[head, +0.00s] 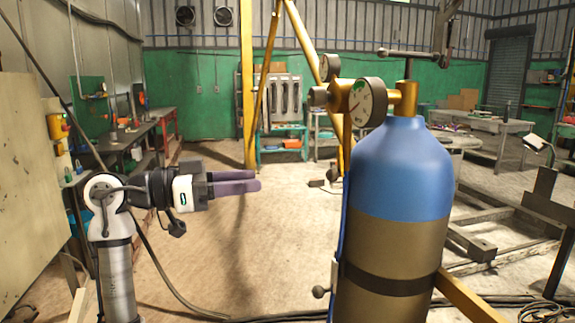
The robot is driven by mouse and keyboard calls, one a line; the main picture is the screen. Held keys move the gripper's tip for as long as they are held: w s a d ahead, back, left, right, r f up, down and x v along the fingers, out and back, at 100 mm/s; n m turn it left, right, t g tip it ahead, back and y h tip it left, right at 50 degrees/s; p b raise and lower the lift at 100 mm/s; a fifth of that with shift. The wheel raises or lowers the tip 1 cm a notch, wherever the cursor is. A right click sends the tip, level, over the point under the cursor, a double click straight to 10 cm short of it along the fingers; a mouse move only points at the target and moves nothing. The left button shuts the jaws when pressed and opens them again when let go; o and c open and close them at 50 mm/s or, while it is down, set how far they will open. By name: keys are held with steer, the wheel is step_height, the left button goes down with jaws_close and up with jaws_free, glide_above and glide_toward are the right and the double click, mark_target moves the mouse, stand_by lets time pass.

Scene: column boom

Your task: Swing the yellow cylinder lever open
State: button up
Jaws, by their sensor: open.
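A gas cylinder (395,215) with a blue top and an olive-brown body stands upright at right of centre. A brass-yellow valve (405,98) sits on its top, with a dark lever bar (408,54) lying roughly level on the stem above it. The bar's left end has a small knob. No lever in view is plainly yellow. My gripper (259,181), with purple fingers, is open and empty at left of centre. It points right, lower than the lever and well apart from the cylinder. The gap between its fingers is seen nearly edge-on.
Two round gauges, a nearer one (367,102) and a farther one (329,67), stick out left of the valve. A dark strap (387,280) rings the cylinder. Yellow posts (247,90) stand behind. Dark metal frames (510,215) lie at right. Floor between gripper and cylinder looks clear.

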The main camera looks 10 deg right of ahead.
mark_target(327, 175)
steer(key=d+p, duration=0.4)
steer(key=d, duration=1)
steer(key=shift+w, duration=0.1)
jaws_close()
steer(key=m+b, duration=0.2)
steer(key=w+m+b, duration=0.1)
steer(key=shift+w+f+m+b, duration=0.1)
steer(key=shift+f+m+b, duration=0.2)
steer(key=shift+b, duration=0.1)
steer(key=shift+w+r, duration=0.1)
steer(key=shift+r, duration=0.1)
steer(key=shift+a, duration=0.1)
